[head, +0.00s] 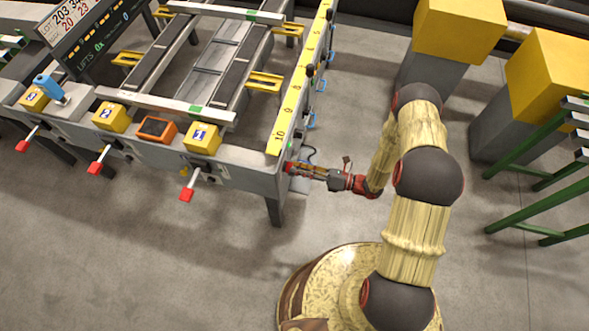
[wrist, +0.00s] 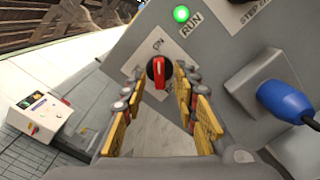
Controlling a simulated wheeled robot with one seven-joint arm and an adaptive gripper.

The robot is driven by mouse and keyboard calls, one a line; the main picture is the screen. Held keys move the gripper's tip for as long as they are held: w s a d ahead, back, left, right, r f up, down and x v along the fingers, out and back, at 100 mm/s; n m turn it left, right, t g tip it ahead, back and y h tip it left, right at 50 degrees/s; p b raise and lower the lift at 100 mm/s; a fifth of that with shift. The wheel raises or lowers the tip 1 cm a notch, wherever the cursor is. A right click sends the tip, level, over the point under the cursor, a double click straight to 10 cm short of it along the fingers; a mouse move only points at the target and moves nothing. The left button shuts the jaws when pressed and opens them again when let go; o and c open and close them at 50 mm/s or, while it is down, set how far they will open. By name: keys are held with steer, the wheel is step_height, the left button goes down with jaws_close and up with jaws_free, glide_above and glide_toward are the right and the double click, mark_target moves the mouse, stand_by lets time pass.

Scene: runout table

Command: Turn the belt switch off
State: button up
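The belt switch (wrist: 158,73) is a small rotary knob with a red grip on a black base, on a grey panel in the wrist view. Its grip stands roughly in line with the "ON" label above it. The other label by it is hard to read. My gripper (wrist: 158,84) is open, its yellow-padded fingers on the left and right of the knob with gaps showing. I cannot tell how deep the fingertips reach. In the head view my gripper (head: 297,168) is at the end face of the runout table (head: 240,163), and the knob is hidden.
A green lamp (wrist: 181,14) by the "RUN" label is lit. A blue plug (wrist: 286,101) sits right of the knob. Red-tipped levers (head: 187,193) stick out along the table front. Yellow-topped blocks (head: 545,75) and a green rack (head: 540,180) stand at the right. Open floor lies in front.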

steer(key=shift+x, duration=0.85)
steer(key=c, duration=0.3)
jaws_close()
